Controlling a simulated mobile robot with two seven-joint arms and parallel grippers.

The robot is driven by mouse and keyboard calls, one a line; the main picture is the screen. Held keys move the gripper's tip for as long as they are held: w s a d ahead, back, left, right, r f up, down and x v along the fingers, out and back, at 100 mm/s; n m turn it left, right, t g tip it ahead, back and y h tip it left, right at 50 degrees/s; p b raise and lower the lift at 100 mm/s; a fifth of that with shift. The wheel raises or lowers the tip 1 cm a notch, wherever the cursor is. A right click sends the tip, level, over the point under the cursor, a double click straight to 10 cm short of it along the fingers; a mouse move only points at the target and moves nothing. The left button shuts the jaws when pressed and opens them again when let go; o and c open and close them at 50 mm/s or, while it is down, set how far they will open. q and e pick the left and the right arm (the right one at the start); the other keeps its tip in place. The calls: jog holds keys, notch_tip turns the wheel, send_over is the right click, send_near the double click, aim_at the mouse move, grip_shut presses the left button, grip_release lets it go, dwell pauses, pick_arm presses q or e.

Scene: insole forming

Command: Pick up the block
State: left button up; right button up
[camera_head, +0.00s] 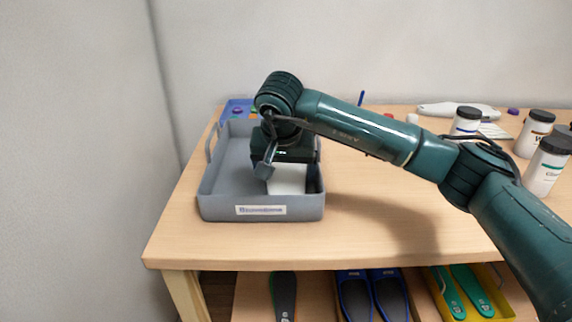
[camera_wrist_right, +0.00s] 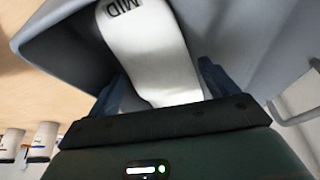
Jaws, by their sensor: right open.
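The white block (camera_head: 288,179), marked "MID", lies in the grey tray (camera_head: 218,186). In the right wrist view the block (camera_wrist_right: 150,50) runs up from between the fingers toward the tray wall. My right gripper (camera_head: 290,172) is open and reaches down into the tray, with one finger on each side of the block. In the wrist view the right gripper (camera_wrist_right: 160,82) has its dark blue fingers beside the block; I cannot tell whether they touch it. The gripper body hides the block's far part in the head view. My left gripper is not in view.
White bottles with dark lids (camera_head: 536,134) stand at the right of the wooden table (camera_head: 370,240). A blue tray (camera_head: 238,108) sits behind the grey tray. Shoes and insoles (camera_head: 372,296) lie on the shelf below.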

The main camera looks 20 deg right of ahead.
jog(key=shift+x, duration=1.05)
jog(key=c, duration=0.9)
jog(key=shift+r, duration=0.15)
jog(key=shift+c, duration=0.3)
jog(key=shift+w+r, duration=0.1)
